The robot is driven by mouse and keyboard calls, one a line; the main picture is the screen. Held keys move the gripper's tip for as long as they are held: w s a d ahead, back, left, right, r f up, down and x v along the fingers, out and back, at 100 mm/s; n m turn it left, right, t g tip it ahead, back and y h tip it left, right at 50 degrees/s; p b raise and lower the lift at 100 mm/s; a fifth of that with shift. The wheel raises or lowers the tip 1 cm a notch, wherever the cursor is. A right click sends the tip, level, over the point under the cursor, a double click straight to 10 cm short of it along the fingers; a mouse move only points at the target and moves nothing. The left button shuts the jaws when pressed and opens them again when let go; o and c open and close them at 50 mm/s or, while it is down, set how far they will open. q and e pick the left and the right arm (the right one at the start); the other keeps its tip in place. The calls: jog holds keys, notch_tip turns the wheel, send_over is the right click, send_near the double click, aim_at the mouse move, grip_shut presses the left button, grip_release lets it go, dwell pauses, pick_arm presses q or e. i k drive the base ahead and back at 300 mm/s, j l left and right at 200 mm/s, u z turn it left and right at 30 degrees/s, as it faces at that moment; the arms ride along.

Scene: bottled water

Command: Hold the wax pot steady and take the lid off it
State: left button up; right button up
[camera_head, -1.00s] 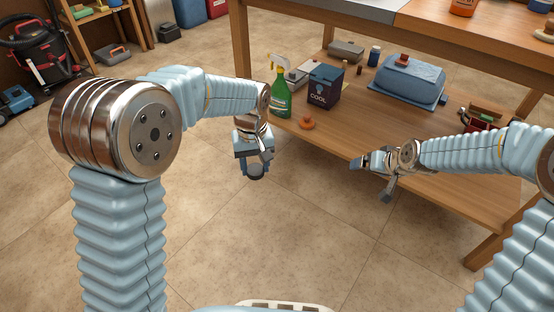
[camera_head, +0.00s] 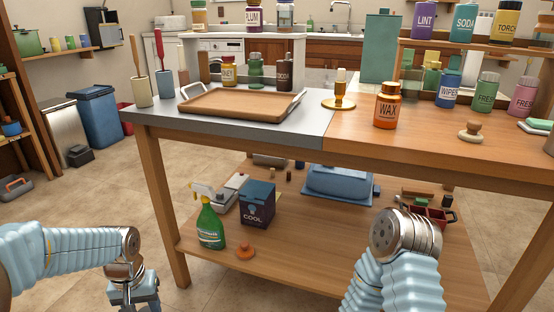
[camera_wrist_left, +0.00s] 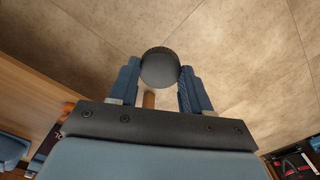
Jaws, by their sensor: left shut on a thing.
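The wax pot (camera_head: 387,108) is an orange jar labelled WAX, upright on the wooden part of the tabletop. My left gripper (camera_wrist_left: 158,72) is shut on a dark round object (camera_wrist_left: 160,62), above the floor tiles and away from the pot. A short tan piece (camera_wrist_left: 148,99) shows between its fingers. In the head view the left gripper (camera_head: 135,292) is low at the bottom left, its fingertips cut off. My right arm is at the lower right in front of the table; its gripper is not visible.
A tray (camera_head: 243,103) lies on the grey tabletop section (camera_head: 310,127). A brass candle holder (camera_head: 339,101) stands left of the pot, a wooden knobbed piece (camera_head: 470,131) right of it. The lower shelf (camera_head: 290,265) holds a green spray bottle (camera_head: 211,225) and a dark box (camera_head: 257,203).

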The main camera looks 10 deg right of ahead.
aim_at(389, 102)
jog(key=z, duration=0.4)
jog(key=i+z, duration=0.1)
jog(key=z, duration=0.3)
jog(key=j+z, duration=0.1)
jog(key=z, duration=0.3)
jog(key=i+z, duration=0.1)
jog(key=z, duration=0.3)
